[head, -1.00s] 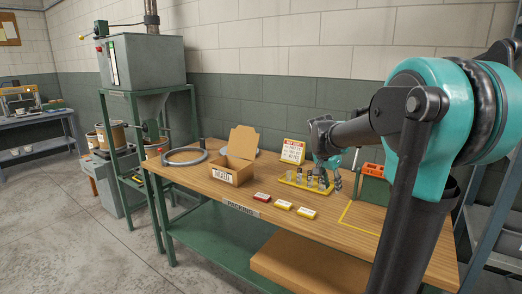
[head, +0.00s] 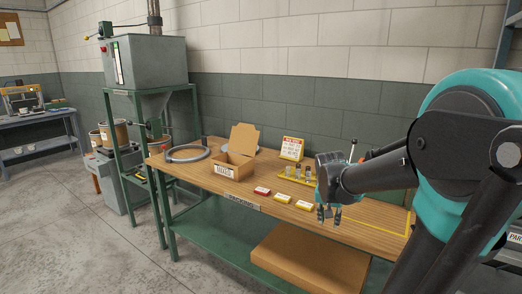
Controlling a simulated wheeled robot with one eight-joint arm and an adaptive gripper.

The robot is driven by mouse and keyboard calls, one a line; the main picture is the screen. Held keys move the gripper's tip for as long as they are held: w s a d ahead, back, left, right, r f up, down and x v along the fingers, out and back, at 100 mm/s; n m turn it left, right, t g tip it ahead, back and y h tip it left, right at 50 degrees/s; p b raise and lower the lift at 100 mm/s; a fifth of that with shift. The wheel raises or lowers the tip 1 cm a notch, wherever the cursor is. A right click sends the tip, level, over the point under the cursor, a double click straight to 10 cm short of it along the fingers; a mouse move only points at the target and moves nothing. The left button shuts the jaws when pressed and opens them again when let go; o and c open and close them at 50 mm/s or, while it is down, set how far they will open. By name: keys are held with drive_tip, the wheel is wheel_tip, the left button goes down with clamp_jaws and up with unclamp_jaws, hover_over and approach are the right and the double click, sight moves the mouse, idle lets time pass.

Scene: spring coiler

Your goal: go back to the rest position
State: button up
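My gripper (head: 328,214) hangs at the end of my arm over the front edge of the wooden packing table (head: 375,227), in front of the yellow tray. Its fingers point down with a gap between them, and nothing shows between them. My arm comes in from the right side of the view and hides the table's right part.
An open cardboard box (head: 235,163), a grey ring (head: 188,153), a red block (head: 262,191), two yellow blocks (head: 283,198) and a sign (head: 291,148) are on the table. Floor at left (head: 60,230) is clear.

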drive_tip(key=s+a+f+n+y, duration=0.1)
drive_tip(key=s+f+n, duration=0.1)
drive_tip(key=s+f, duration=0.3)
drive_tip(key=s+a+f+n, duration=0.2)
drive_tip(key=s+f+n, duration=0.1)
drive_tip(key=s, duration=0.5)
drive_tip(key=shift+s+a+f+t+y, duration=0.25)
drive_tip(key=shift+f+t+y, duration=0.15)
drive_tip(key=shift+f, duration=0.5)
